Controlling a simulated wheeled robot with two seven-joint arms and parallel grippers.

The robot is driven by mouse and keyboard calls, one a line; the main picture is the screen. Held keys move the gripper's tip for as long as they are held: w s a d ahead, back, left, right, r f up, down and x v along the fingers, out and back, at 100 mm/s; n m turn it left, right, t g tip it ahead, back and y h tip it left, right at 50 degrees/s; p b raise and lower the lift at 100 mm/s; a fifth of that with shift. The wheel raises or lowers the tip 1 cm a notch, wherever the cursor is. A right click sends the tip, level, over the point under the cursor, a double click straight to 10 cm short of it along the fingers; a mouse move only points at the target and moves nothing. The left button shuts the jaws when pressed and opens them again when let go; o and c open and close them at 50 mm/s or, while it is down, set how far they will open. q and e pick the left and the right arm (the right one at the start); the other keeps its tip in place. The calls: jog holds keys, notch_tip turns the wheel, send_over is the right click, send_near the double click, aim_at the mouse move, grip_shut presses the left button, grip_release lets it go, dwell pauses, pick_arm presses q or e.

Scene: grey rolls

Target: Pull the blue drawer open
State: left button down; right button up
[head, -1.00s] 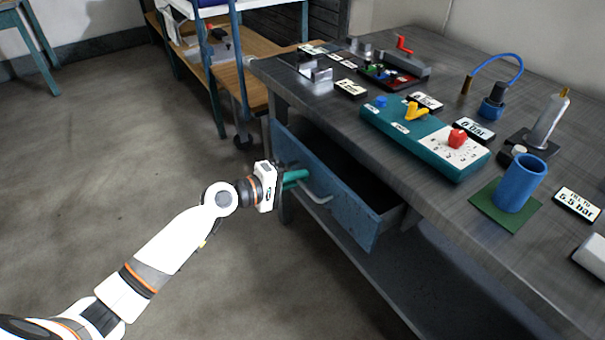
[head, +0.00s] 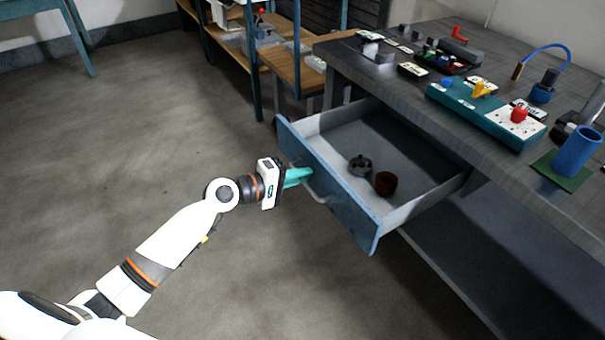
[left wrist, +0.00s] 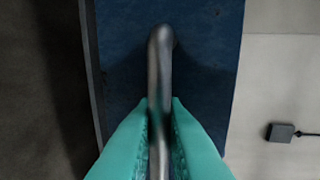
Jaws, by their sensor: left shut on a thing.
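The blue drawer (head: 345,197) stands well open out of the grey workbench (head: 400,95), and its pale inside shows. A metal bar handle (head: 318,192) is on its front. My left gripper (head: 305,176), with teal fingers, is shut on this handle. In the left wrist view the handle (left wrist: 160,70) runs down between the two fingers (left wrist: 158,130), with the blue drawer front (left wrist: 205,60) behind it. Part of the handle is hidden by the fingers. My right gripper is not in view.
The bench top carries a teal control panel (head: 485,112) and a blue cylinder (head: 577,150). The floor (head: 120,160) at left is clear.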

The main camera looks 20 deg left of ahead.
pick_arm(q)
jog(key=shift+s+a, duration=0.1)
dwell(0.3)
jog(key=c, duration=1.8)
grip_release()
jog(key=shift+c, duration=0.2)
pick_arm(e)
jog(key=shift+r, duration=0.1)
pick_arm(q)
jog(key=v, duration=1.2)
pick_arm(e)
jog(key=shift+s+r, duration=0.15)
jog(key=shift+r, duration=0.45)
pick_arm(q)
jog(key=shift+f, duration=0.1)
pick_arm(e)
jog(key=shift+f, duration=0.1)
